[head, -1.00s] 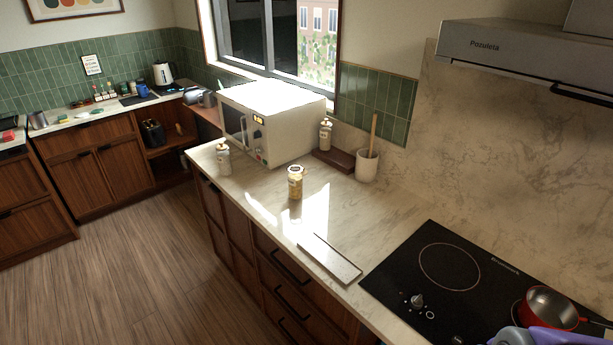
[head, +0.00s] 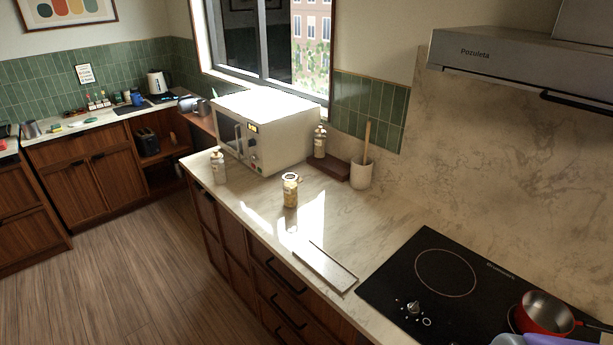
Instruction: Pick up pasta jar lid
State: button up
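A small glass jar with yellowish contents and a label (head: 290,194) stands upright on the marble counter, left of the grey-brown board. Its top (head: 291,177) is small and blurred, so I cannot tell clearly how the lid sits on it. My gripper's fingers do not show in the head view, and nothing touches the jar.
A white microwave (head: 266,126) stands behind the jar. A pale bottle (head: 218,170) is to its left, and a utensil crock (head: 361,174) behind right. A flat board (head: 325,268) lies in front. The black cooktop (head: 440,285) holds a red pan (head: 545,315) at right.

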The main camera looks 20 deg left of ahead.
aim_at(290, 183)
jog(key=i+j+z, duration=0.1)
jog(key=j, duration=0.35)
jog(key=i+j, duration=0.3)
jog(key=j, duration=0.2)
jog(key=i+j+z, duration=0.15)
jog(key=j, duration=0.35)
jog(key=i+j+z, duration=0.1)
jog(key=i+j, duration=0.15)
jog(key=j, duration=0.25)
jog(key=i+j, duration=0.15)
jog(key=j, duration=0.35)
jog(key=i+j+z, duration=0.15)
jog(key=j, duration=0.4)
jog(key=i+j+z, duration=0.1)
jog(key=j, duration=0.4)
jog(key=i+j, duration=0.15)
jog(key=j, duration=0.4)
jog(key=z, duration=0.05)
